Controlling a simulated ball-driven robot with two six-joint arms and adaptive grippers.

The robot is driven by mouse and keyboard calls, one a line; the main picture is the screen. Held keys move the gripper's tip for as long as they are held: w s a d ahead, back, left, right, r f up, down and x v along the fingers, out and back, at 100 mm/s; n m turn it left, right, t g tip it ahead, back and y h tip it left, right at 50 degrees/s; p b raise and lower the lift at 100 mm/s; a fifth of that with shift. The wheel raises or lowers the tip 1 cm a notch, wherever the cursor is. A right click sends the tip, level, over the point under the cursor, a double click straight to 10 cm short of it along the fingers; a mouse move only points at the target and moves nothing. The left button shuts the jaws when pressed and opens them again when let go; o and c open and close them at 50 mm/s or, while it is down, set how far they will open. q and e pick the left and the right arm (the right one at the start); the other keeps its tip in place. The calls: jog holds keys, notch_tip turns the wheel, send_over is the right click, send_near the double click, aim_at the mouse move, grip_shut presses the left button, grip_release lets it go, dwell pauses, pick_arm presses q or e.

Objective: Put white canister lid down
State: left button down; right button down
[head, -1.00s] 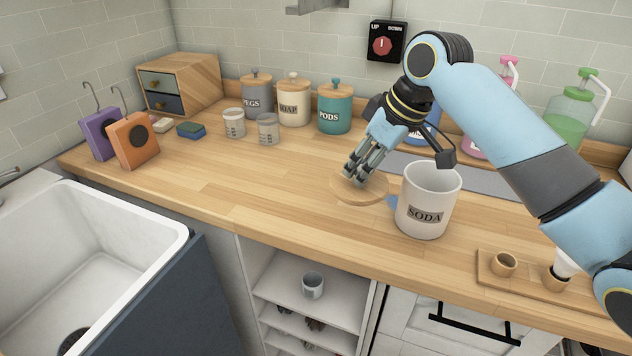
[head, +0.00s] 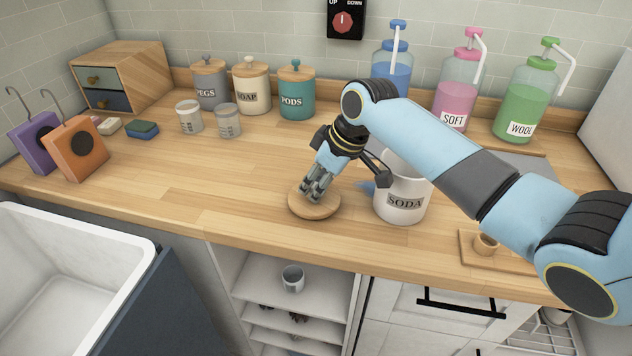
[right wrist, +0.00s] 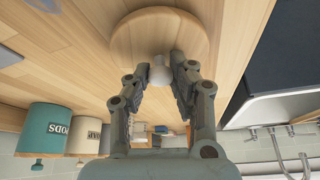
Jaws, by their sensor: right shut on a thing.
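The white canister (head: 403,205), marked SODA, stands upright and open on the counter, partly behind my right arm. Its round wooden lid (head: 314,207) is to its left, apart from it, flat side level, at or just above the counter top; I cannot tell if it touches. My right gripper (head: 313,194) points down at the lid and is shut on its knob. In the right wrist view the pale knob (right wrist: 160,72) sits between the fingertips, with the lid's disc (right wrist: 158,30) beyond it. My left gripper is out of view.
The wooden counter (head: 230,170) is clear left of the lid. Glass jars (head: 228,121) and lidded canisters (head: 297,95) stand further back. Pump bottles (head: 457,90) stand at the back right. A small wooden tray (head: 470,255) lies right of the SODA canister. The sink (head: 75,265) is front left.

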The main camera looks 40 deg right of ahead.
jog(key=shift+w+f, duration=0.1)
jog(key=c, duration=1.2)
grip_release()
jog(key=shift+o, duration=0.2)
jog(key=shift+r, duration=0.25)
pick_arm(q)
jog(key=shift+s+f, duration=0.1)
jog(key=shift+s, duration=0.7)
pick_arm(e)
jog(key=v, duration=1.1)
jog(key=shift+s+r, duration=0.25)
jog(key=shift+r, duration=0.05)
